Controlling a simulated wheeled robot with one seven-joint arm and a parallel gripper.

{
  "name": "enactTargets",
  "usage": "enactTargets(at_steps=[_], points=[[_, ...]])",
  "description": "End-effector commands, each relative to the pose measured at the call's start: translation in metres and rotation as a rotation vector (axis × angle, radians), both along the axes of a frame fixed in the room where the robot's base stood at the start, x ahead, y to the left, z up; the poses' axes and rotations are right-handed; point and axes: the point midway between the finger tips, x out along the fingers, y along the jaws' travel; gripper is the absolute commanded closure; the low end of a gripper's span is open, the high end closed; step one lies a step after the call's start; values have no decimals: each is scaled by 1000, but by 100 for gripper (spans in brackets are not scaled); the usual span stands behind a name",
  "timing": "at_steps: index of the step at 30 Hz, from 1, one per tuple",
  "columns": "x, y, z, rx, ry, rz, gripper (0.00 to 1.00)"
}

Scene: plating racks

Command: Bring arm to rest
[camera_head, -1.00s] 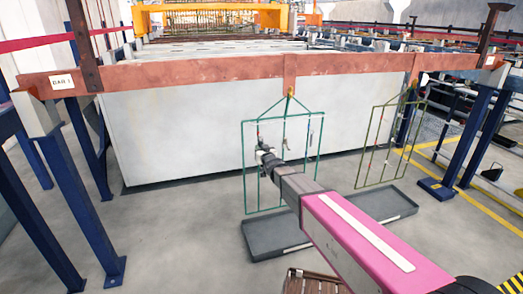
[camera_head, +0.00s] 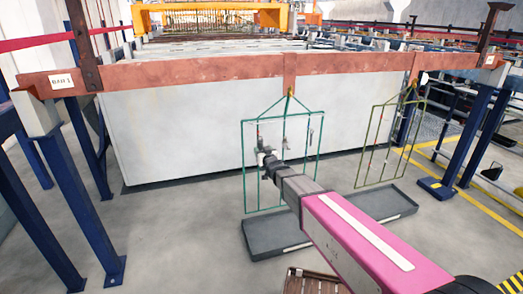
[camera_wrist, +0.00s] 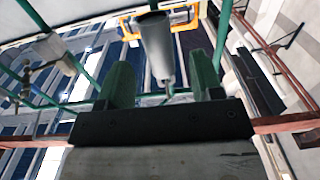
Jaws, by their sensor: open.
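My gripper (camera_head: 269,158) is at the end of my pink and grey arm, in front of the left green wire rack (camera_head: 321,160). In the wrist view its two fingers (camera_wrist: 160,62) are apart. A grey tapered cylinder (camera_wrist: 157,45) hangs from a green wire hook beyond and between the fingertips. I cannot tell whether the fingers touch it. The rack hangs from the copper-coloured bar (camera_head: 200,71) and carries a few small parts. Part of the rack is hidden behind my arm.
A second wire rack (camera_head: 366,150) hangs to the right. Grey trays (camera_head: 270,250) lie on the floor below both. A large pale tank (camera_head: 170,130) stands behind. Blue posts (camera_head: 75,195) stand at left and right. A brown slatted item (camera_head: 300,284) is at the bottom edge. Floor at left is clear.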

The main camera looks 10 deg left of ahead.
Motion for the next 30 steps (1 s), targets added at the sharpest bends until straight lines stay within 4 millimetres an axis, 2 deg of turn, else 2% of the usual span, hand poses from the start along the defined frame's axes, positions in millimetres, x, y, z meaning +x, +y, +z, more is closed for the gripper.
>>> enactTargets(at_steps=[1,9,13,17,20,23,26,30], points=[[-11,-7,1,0,0,0,40],[-54,-34,1,-1,2,0,40],[-66,-43,0,-1,2,-1,40],[-67,-59,-5,-21,35,-25,40],[-62,-88,-18,-64,110,-76,40],[-59,-132,-37,-129,227,-147,40],[-63,-183,-59,-196,374,-224,40],[-83,-258,-89,-287,610,-323,40]])
